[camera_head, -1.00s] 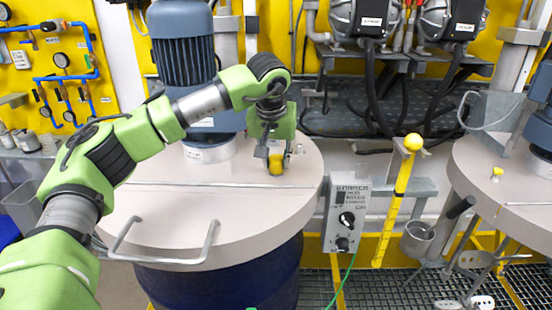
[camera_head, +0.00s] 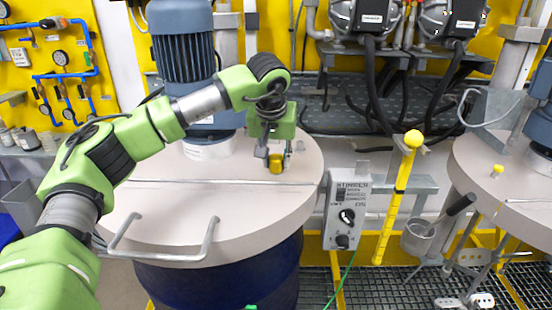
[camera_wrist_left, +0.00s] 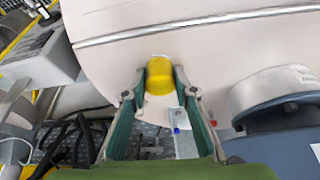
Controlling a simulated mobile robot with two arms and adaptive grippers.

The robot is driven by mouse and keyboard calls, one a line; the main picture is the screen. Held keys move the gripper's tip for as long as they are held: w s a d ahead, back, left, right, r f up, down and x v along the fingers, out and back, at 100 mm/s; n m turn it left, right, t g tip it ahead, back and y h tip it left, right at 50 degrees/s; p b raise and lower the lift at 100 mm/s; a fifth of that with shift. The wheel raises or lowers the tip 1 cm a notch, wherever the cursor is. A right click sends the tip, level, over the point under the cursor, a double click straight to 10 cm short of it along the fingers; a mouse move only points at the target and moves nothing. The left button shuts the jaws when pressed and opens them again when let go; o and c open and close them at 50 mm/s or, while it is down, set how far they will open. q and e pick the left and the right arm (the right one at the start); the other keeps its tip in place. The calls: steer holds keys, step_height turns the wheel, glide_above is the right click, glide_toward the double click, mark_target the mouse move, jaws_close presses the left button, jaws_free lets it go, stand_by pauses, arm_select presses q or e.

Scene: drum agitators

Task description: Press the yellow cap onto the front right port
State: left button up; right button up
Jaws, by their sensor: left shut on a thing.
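The yellow cap (camera_head: 276,164) is at the right part of the left drum's pale lid (camera_head: 240,226), right of the blue motor. My left gripper (camera_head: 279,158) points down at the lid and is shut on the cap. In the left wrist view the cap (camera_wrist_left: 159,75) sits between the two fingertips, with the pale lid behind it. The port is not visible; whether the cap is on it or just above it, I cannot tell. My right gripper is in neither view.
The blue motor (camera_head: 184,62) stands on the lid beside my arm. A metal handle (camera_head: 165,254) rises at the lid's front. A grey control box (camera_head: 344,212) and a yellow rod (camera_head: 402,192) are right of the drum. Another drum lid (camera_head: 526,205) lies further right.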

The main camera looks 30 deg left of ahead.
arm_select(q)
steer(key=shift+s+f, duration=0.1)
steer(key=shift+f, duration=0.25)
steer(key=shift+s+f, duration=0.1)
steer(key=shift+f, duration=0.1)
steer(key=shift+c, duration=1)
steer(key=o, duration=1.1)
steer(key=shift+c, duration=0.2)
steer(key=shift+w+r, duration=0.1)
steer(key=shift+w, duration=0.1)
step_height(320, 180, up, 4)
steer(key=p, duration=0.3)
steer(key=shift+r, duration=0.15)
